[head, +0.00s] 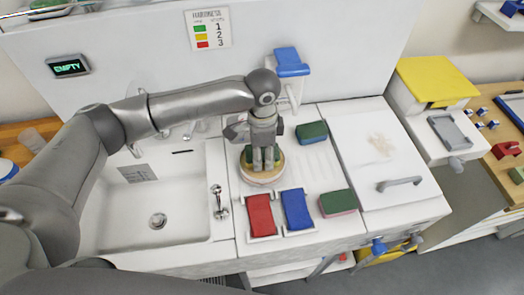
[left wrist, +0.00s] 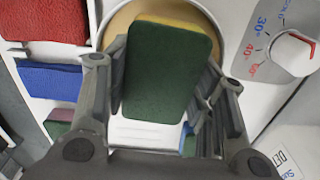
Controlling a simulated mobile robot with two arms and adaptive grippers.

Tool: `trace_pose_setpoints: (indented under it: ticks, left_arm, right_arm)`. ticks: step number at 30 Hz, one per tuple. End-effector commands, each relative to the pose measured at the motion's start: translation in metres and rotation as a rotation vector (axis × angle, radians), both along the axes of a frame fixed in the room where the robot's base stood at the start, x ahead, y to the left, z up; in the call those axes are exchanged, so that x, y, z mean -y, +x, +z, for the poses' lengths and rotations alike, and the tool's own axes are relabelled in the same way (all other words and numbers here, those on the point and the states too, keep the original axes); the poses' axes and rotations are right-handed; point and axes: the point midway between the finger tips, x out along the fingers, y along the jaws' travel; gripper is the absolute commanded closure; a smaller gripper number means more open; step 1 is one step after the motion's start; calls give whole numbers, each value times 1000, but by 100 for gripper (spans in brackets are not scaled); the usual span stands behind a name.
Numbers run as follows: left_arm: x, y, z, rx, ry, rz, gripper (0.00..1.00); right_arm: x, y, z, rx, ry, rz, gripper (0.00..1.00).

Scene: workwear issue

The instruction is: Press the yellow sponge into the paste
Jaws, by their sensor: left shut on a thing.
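My left gripper (head: 263,168) points down over a round tan dish (head: 262,180) on the white counter, right of the sink. It is shut on a sponge with a dark green face and a yellow edge, seen in the left wrist view (left wrist: 168,70). In the head view only green bits of this sponge show beside the fingers. The dish's pale rim also shows behind the sponge in the left wrist view (left wrist: 119,22). My right gripper is not in view.
A green-and-blue sponge (head: 312,132) and a green-and-pink sponge (head: 337,204) lie right of the dish. A red pad (head: 260,214) and a blue pad (head: 297,209) are in front. A sink (head: 190,205) is left. A dial (left wrist: 293,53) stands near the gripper.

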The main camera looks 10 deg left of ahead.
Motion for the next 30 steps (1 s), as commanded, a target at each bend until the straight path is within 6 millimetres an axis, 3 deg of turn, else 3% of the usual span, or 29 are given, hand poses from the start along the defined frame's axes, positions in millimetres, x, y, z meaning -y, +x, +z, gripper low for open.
trace_pose_setpoints:
  ticks: [30]
  left_arm:
    - [0, 0, -7, -1, 0, 0, 69]
  right_arm:
    - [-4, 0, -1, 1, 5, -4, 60]
